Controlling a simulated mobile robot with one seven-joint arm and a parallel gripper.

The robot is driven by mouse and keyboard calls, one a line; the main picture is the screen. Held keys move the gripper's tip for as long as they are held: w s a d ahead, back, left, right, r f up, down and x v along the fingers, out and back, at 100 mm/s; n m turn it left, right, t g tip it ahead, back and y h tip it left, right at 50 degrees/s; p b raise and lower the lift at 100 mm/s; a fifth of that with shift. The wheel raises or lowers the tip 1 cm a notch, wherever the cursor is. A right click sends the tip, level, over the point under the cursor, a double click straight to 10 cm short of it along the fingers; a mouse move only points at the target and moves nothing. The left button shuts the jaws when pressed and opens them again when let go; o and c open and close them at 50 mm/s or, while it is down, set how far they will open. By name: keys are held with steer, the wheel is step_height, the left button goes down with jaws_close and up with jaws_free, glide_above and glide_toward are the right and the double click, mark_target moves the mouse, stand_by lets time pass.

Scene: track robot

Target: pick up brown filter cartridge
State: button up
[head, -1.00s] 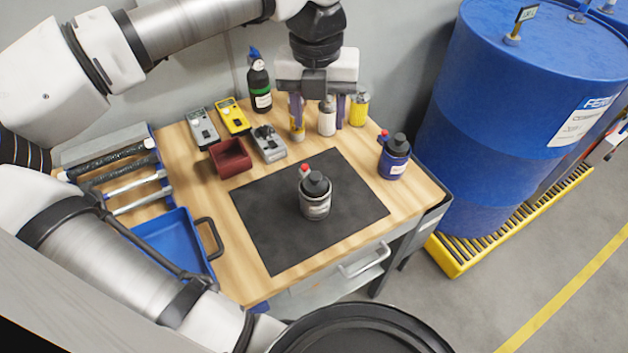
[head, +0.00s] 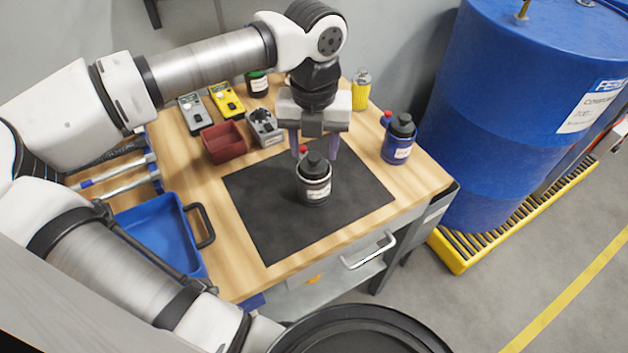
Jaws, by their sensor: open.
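I cannot make out anything clearly brown that is a filter cartridge in the head view. A dark grey canister (head: 314,190) with a black top, a pale label and a small red part stands upright on the black mat (head: 260,215). My gripper (head: 314,150) points down with its purple fingers apart, and nothing is seen held between them. Its fingertips appear just behind the canister's top; whether they touch it cannot be told. A yellow can (head: 361,92) with a silvery top stands behind and right of my gripper. My gripper and wrist hide part of the table's back.
A blue bottle (head: 398,145) stands right of the mat. A dark red bin (head: 222,143), a grey device (head: 265,127) and yellow and grey meters (head: 227,101) are left of my gripper. A blue tray (head: 160,245) lies front left. Blue drums (head: 520,110) stand at right.

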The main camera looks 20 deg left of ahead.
steer(key=shift+f, duration=0.6)
jaws_close()
steer(key=shift+r, duration=0.1)
